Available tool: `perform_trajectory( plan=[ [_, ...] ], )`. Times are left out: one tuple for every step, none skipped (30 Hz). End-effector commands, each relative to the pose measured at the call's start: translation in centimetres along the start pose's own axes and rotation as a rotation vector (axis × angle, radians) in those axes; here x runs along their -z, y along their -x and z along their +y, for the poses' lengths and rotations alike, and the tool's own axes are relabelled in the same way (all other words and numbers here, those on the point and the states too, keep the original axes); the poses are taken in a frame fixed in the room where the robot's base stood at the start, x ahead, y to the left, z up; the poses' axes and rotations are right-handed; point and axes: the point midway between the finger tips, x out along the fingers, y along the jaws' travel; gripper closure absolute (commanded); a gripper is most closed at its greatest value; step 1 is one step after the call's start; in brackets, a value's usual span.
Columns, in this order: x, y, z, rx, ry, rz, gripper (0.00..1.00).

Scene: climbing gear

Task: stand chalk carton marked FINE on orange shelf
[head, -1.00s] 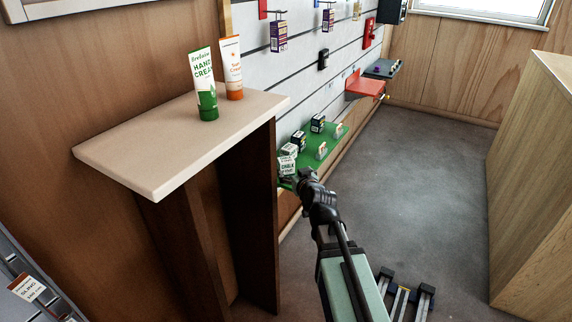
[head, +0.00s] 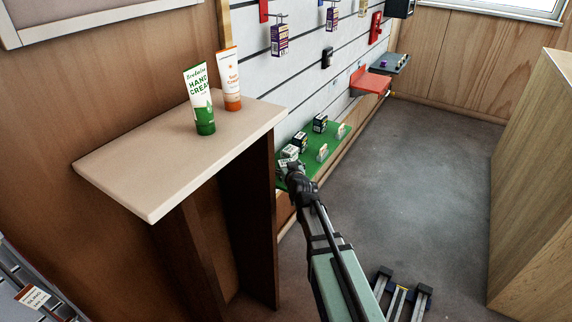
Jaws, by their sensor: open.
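My gripper (head: 292,168) is open at the near left end of the green shelf (head: 318,150). A small white carton (head: 284,164) with dark print is right beside the fingers and partly hidden by them. I cannot tell whether they touch it, and its marking is unreadable. Another pale carton (head: 291,152) stands just behind it. Dark-and-white cartons (head: 300,141) and (head: 320,123) stand farther along the green shelf. A red-orange shelf (head: 371,83) is on the wall farther back, its visible top bare.
A pale-topped stand (head: 180,160) at left holds a green-and-white hand cream tube (head: 200,98) and an orange-and-white tube (head: 230,80). A grey shelf (head: 391,63) lies beyond the red-orange one.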

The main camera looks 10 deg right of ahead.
Motion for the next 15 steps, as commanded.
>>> perform_trajectory(
  plan=[
    [0.08,-0.25,-0.03,0.000,0.000,0.000,0.12],
    [0.03,-0.29,-0.04,-0.001,0.000,0.000,0.12],
    [-0.02,-0.28,-0.04,-0.001,-0.001,0.001,0.12],
    [-0.05,-0.27,-0.04,-0.001,-0.001,0.001,0.12],
    [-0.07,-0.25,-0.03,-0.001,-0.001,0.001,0.12],
    [-0.08,-0.24,-0.03,-0.001,-0.001,0.001,0.12],
    [-0.08,-0.24,-0.02,-0.001,-0.001,0.001,0.12],
    [-0.08,-0.24,-0.03,-0.001,-0.001,0.001,0.16],
    [-0.08,-0.24,-0.02,-0.001,-0.001,0.001,0.30],
    [-0.08,-0.24,-0.02,-0.001,-0.001,0.001,0.41],
    [-0.08,-0.24,-0.02,-0.001,-0.001,0.001,0.51],
    [-0.08,-0.23,-0.02,-0.001,-0.001,0.001,0.66],
    [-0.08,-0.23,-0.02,-0.001,-0.001,0.001,0.76],
    [-0.08,-0.23,-0.02,-0.001,-0.001,0.001,0.81],
    [-0.08,-0.23,-0.02,-0.001,-0.001,0.001,0.81]
  ],
)
